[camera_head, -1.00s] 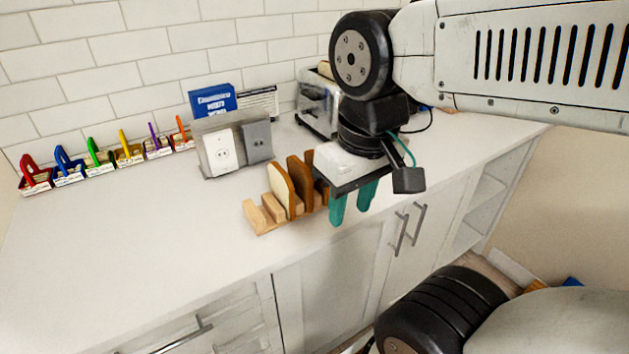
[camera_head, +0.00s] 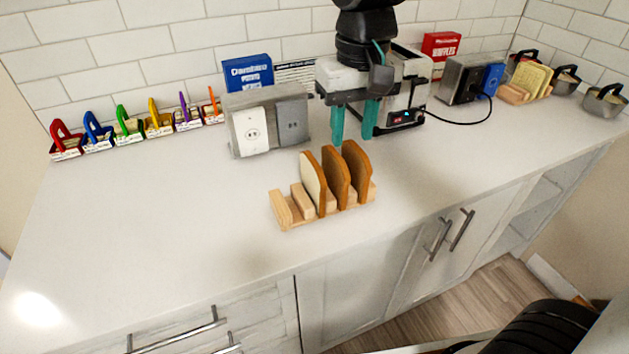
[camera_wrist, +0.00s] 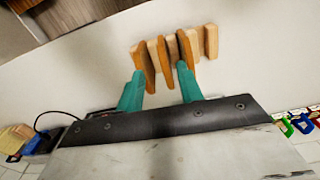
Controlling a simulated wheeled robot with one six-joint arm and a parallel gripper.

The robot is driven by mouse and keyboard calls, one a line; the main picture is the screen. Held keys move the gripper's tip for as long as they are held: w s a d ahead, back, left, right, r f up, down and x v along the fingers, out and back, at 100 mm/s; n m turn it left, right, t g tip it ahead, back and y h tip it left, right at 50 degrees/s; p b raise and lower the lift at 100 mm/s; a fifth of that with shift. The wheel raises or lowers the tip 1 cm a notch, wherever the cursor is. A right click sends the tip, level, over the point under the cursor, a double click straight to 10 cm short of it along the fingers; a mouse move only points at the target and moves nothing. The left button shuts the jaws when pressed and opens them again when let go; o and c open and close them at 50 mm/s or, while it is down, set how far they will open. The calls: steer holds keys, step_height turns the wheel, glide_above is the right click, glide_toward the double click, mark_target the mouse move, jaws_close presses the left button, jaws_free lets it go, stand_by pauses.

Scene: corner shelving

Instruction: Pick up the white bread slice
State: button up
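The white bread slice (camera_head: 312,183) stands upright in a wooden rack (camera_head: 284,211), at the left of the slices, with a pale face and brown crust. Two browner slices, a middle one (camera_head: 334,174) and a right one (camera_head: 356,171), stand beside it. In the wrist view the rack (camera_wrist: 211,41) is at the top, and the white slice (camera_wrist: 187,49) appears edge-on at the right of the three. My gripper (camera_head: 354,124) has its teal fingers apart and empty, pointing down over the counter behind the rack. It also shows in the wrist view (camera_wrist: 160,73).
Behind the rack stand an outlet box (camera_head: 270,127), a blue box (camera_head: 249,74) and a toaster (camera_head: 408,102) close to my gripper. A second toaster (camera_head: 466,78) is at the right. The counter (camera_head: 170,220) left of the rack is clear.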

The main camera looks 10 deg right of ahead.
glide_above(312, 159)
steer(key=shift+s+d+f+n, duration=0.1)
steer(key=shift+s+f+n, duration=0.1)
steer(key=shift+f, duration=0.25)
steer(key=shift+s+f+n, duration=0.1)
steer(key=shift+s+f, duration=0.05)
steer(key=shift+f, duration=0.55)
steer(key=f, duration=0.7)
steer(key=shift+w, duration=0.35)
steer(key=shift+c, duration=0.4)
jaws_close()
